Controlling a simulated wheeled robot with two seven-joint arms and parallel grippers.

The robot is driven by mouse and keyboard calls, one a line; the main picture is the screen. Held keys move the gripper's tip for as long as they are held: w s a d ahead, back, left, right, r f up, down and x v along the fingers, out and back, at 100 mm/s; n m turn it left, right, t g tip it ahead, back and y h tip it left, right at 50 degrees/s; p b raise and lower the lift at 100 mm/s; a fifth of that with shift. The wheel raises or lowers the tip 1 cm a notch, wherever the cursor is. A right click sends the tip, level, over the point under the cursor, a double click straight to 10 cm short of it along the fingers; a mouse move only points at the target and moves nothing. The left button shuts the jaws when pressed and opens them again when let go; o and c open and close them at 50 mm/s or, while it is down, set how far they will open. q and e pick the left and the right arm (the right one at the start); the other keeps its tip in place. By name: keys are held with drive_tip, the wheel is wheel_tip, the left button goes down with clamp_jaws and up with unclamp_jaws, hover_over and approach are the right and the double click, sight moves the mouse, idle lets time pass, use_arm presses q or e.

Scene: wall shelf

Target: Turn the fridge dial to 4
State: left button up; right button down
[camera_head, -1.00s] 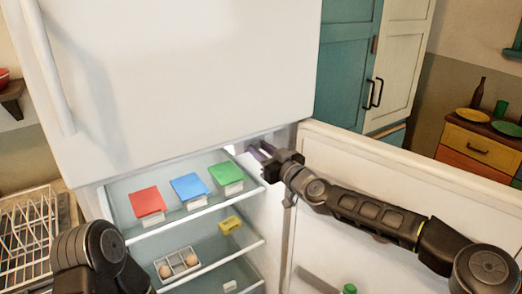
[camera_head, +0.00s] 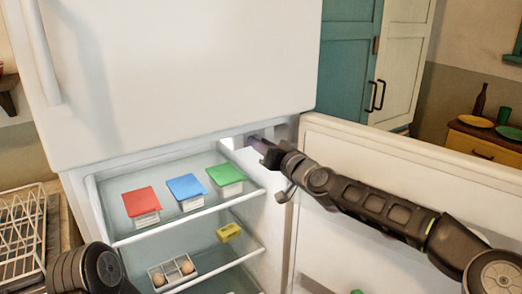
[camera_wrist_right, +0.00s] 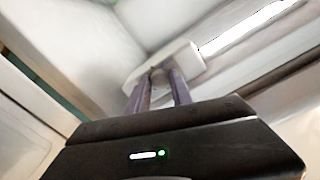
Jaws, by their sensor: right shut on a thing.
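The fridge (camera_head: 180,70) stands with its lower compartment open. A white housing (camera_wrist_right: 185,62) shows in the right wrist view, at the top of the compartment near its right wall. My right gripper (camera_wrist_right: 160,80) reaches up to it. Its two purple-grey fingers are shut on a small part at the housing, which appears to be the dial. The fingers hide most of that part, and no numbers can be read. In the head view my right gripper (camera_head: 258,143) is at the compartment's upper right corner. My left gripper is out of view.
The open fridge door (camera_head: 395,165) stands right of my right gripper, behind my forearm. Red (camera_head: 140,202), blue (camera_head: 187,188) and green (camera_head: 226,175) lidded boxes sit on the top shelf. A yellow item (camera_head: 229,232) and an egg tray (camera_head: 172,271) are below.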

drive_tip(key=c, duration=1.1)
unclamp_jaws()
drive_tip(key=shift+c, duration=0.2)
drive_tip(key=shift+d, duration=0.1)
drive_tip(key=b+v, duration=0.3)
drive_tip(key=v, duration=0.4)
drive_tip(key=shift+s, duration=0.3)
drive_tip(key=shift+d, duration=0.15)
